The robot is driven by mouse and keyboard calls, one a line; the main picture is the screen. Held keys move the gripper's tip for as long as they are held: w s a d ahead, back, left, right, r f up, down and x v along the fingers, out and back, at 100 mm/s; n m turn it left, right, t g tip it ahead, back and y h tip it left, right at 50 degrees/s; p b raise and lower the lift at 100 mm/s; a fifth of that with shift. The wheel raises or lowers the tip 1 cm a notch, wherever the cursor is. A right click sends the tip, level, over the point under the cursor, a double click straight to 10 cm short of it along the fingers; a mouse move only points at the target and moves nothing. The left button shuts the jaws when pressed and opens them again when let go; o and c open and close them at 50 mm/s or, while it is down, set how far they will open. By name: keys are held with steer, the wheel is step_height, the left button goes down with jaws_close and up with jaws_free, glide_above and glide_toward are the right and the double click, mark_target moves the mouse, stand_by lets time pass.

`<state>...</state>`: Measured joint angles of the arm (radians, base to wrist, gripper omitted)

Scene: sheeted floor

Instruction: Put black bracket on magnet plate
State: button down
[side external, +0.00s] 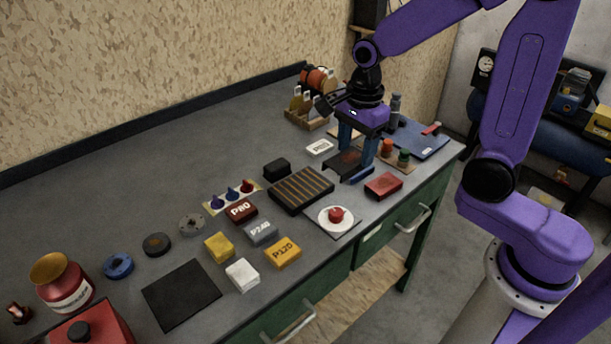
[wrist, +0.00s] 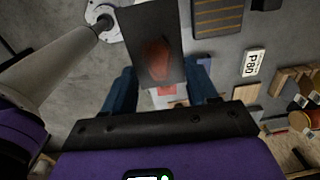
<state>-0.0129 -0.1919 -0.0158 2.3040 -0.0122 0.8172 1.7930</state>
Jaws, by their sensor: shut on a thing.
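My gripper (side external: 357,150), with blue fingers, is shut on the black bracket (side external: 343,165), a dark flat piece with a reddish-brown patch. In the wrist view the bracket (wrist: 138,30) extends between the fingers of my gripper (wrist: 163,72). It appears held low over the bench; the side view does not clearly show whether it touches. The magnet plate (side external: 300,190) appears to be the dark block with orange-brown stripes, left of and nearer the camera than the bracket. Part of it shows at the top of the wrist view (wrist: 218,18).
A red block (side external: 383,186) is close to the right of the bracket. A small black block (side external: 277,168) and a white P80 block (side external: 319,148) are nearby. A plate with a red item (side external: 336,216) is near the front edge. Several grit blocks stand farther left.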

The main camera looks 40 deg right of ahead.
steer(key=w+f, duration=0.3)
steer(key=w, duration=0.1)
steer(key=w+a+f, duration=0.1)
steer(key=w+f, duration=0.2)
steer(key=w, duration=0.1)
steer(key=w+f, duration=0.3)
steer(key=w, duration=0.1)
steer(key=shift+w+a+f, duration=0.1)
steer(key=shift+w+a, duration=0.1)
steer(key=shift+a, duration=0.05)
steer(key=shift+w+f, duration=0.1)
steer(key=shift+f, duration=1.5)
steer(key=shift+f, duration=0.15)
steer(key=shift+c, duration=1.5)
jaws_free()
step_height(320, 180, up, 12)
steer(key=shift+s, duration=0.25)
